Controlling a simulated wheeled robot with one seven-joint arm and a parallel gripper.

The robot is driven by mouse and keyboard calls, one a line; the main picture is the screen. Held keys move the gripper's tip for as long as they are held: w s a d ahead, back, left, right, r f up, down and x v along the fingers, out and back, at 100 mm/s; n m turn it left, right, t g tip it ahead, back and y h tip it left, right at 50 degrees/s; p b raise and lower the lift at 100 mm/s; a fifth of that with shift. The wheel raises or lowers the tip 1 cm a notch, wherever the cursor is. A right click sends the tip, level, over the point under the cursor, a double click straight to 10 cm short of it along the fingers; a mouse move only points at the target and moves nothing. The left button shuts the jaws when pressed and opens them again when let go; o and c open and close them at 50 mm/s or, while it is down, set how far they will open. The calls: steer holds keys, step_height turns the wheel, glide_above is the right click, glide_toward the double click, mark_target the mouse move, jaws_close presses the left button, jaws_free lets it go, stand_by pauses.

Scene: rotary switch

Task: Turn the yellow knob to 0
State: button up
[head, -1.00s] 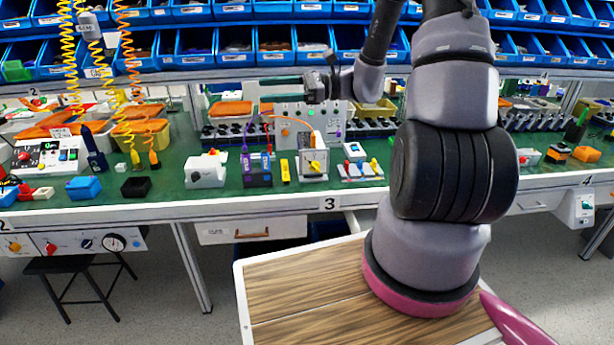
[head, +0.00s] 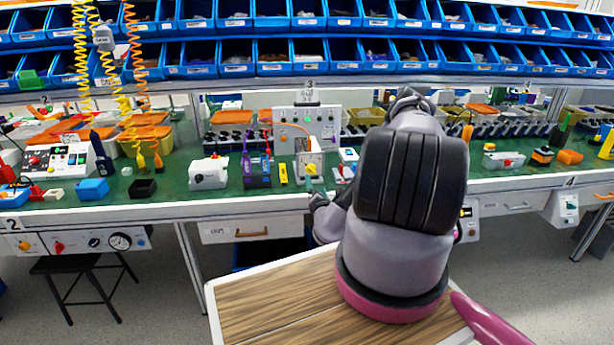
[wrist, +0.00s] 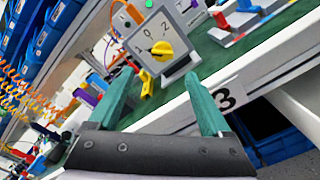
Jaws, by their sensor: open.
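The yellow knob (wrist: 161,48) sits on the pale face of a small grey box (wrist: 182,67), which looks tilted in the wrist view. Numbers including 0, 1 and 2 are printed around the knob. Which number it points at is not clear to me. In the head view the knob (head: 311,169) is on the box near the bench's front edge. My gripper (wrist: 160,76) is open and empty. Its green fingers are spread in front of the box, apart from the knob, with the knob between and beyond the fingertips.
A yellow block (head: 283,174) and a dark module with cables (head: 257,170) stand left of the box. A white device (head: 348,155) is on its right. A tall control panel (head: 307,122) stands behind. The bench front edge (head: 240,208) runs below, close to my gripper.

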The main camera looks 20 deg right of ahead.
mark_target(311, 172)
steer(key=x, duration=1)
steer(key=shift+w+d+f, duration=0.2)
steer(key=shift+w+f, duration=0.1)
jaws_close()
